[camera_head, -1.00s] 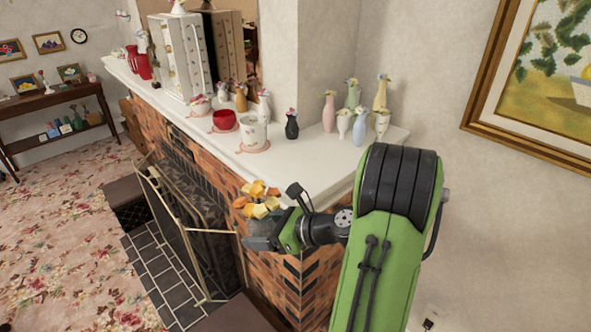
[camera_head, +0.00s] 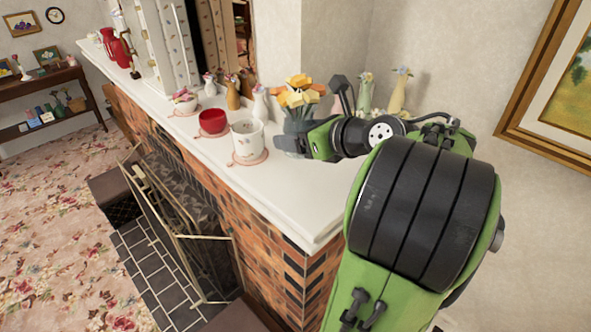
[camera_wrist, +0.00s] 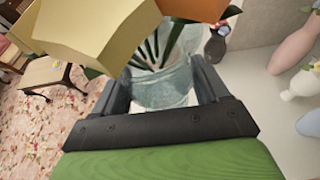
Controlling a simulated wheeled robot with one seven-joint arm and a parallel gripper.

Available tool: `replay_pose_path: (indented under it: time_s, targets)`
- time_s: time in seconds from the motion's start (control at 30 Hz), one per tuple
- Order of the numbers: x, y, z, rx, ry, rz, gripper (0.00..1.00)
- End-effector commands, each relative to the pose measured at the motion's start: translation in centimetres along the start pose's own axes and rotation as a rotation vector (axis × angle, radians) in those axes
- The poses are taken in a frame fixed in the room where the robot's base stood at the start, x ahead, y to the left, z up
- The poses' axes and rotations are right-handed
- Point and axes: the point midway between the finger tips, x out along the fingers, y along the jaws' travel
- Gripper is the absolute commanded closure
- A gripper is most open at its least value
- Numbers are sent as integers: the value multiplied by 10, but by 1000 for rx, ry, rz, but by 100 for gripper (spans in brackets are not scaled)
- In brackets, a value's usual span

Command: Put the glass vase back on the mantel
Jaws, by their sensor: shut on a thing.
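The glass vase (camera_wrist: 165,88) is bluish and clear, with green stems and orange and yellow flowers (camera_head: 298,93) in it. My gripper (camera_head: 290,140) is shut on the vase, with one finger on each side of it in the wrist view. In the head view the vase is over the white mantel (camera_head: 300,205), to the right of the white mug. It looks upright. I cannot tell whether its base touches the mantel. The flowers cover part of the vase's top in the wrist view.
A white mug (camera_head: 248,138) and a red bowl (camera_head: 213,121) stand on coasters left of the vase. Several small bird-topped vases, one tan (camera_head: 398,95), stand along the wall. The mantel's front corner is bare. A brass fire screen (camera_head: 178,220) stands below.

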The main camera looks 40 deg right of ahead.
Motion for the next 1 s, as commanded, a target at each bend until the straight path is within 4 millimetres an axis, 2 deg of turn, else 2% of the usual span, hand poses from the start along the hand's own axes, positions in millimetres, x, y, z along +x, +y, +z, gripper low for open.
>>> replay_pose_path:
  time_s: [0.13,0.43,0.53,0.83,0.87,1.0]
  targets:
    - [15,0,-37,6,0,1,70]
    - [35,0,-86,4,0,1,70]
    - [38,0,-92,1,-1,1,70]
    - [38,0,-93,1,0,1,70]
    - [38,0,-93,2,1,1,21]
    - [38,0,-93,1,1,1,1]
